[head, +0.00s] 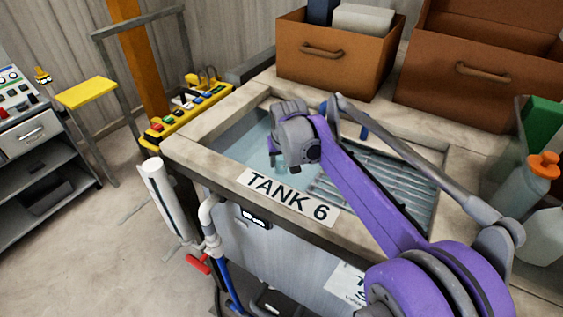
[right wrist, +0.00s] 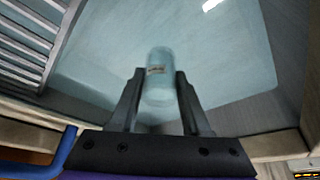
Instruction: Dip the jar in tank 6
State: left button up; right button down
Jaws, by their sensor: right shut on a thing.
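Tank 6 (head: 200,158) is a pale stone-rimmed basin of bluish water, with a "TANK 6" label (head: 288,197) on its front rim. My right gripper (head: 273,152) is over the left part of the basin, pointing down. In the right wrist view my right gripper (right wrist: 159,88) is shut on a pale, translucent jar (right wrist: 160,62) with a small label. The water's surface fills the view behind the jar; I cannot tell whether the jar touches it. My left gripper is not in view.
A rack of metal bars (head: 335,192) fills the basin's right part. Brown drawer boxes (head: 330,55) stand behind the tank. A bottle with an orange cap (head: 530,185) stands at the right.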

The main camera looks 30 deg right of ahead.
pick_arm(q)
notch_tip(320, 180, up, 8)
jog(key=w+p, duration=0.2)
jog(key=p, duration=0.3)
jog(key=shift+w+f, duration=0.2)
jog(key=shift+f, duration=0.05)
pick_arm(e)
notch_tip(320, 180, up, 10)
jog(key=shift+f, duration=0.2)
pick_arm(q)
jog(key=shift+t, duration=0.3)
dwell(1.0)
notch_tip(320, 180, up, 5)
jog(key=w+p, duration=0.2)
jog(key=p, duration=0.2)
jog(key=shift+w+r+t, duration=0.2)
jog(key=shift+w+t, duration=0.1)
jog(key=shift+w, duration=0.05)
pick_arm(e)
notch_tip(320, 180, up, 10)
jog(key=shift+s, duration=0.15)
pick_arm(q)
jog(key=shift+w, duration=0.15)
